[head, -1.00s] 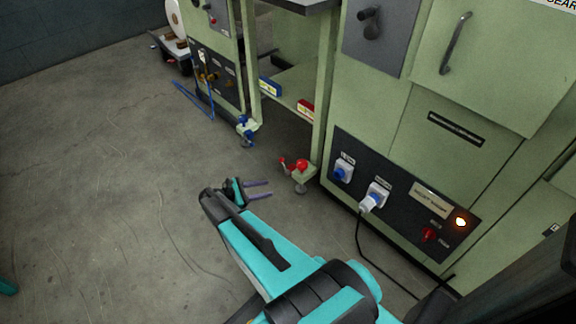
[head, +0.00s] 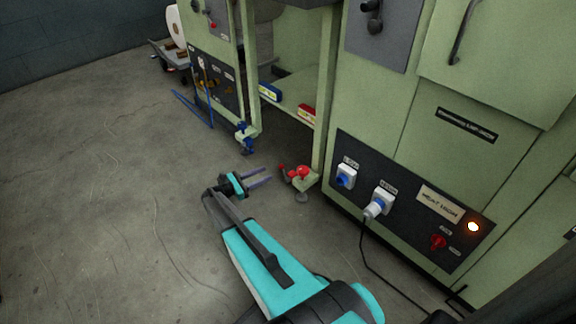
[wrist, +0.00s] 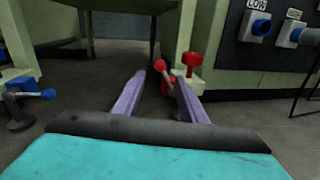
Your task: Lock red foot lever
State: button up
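The red foot lever (head: 284,169) is on a caster foot at the cabinet leg's base, beside a round red knob (head: 302,172). In the wrist view the lever (wrist: 161,66) shows as a red ball on a light stem, left of the red knob (wrist: 194,62). My gripper (head: 270,176) is low over the floor, its purple fingers pointing at the lever from the left. In the wrist view my gripper (wrist: 161,78) has its fingers apart with nothing held. The lever shows beyond the gap, near the right fingertip, which hides part of its mount. Contact cannot be told.
A blue foot lever (head: 241,126) stands on another caster foot, also at left in the wrist view (wrist: 46,94). A socket panel (head: 408,205) with a plugged-in black cable (head: 367,262) is to the right. Open concrete floor (head: 90,210) lies left.

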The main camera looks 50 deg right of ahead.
aim_at(281, 167)
jog(key=shift+d, duration=0.15)
jog(key=b+x, duration=0.4)
jog(key=x, duration=0.8)
jog(key=shift+s+f+b, duration=0.1)
jog(key=shift+f+b, duration=0.05)
jog(key=shift+b, duration=0.25)
jog(key=shift+s+d, duration=0.15)
jog(key=shift+d, duration=0.55)
grip_shut()
jog(key=shift+a, duration=0.1)
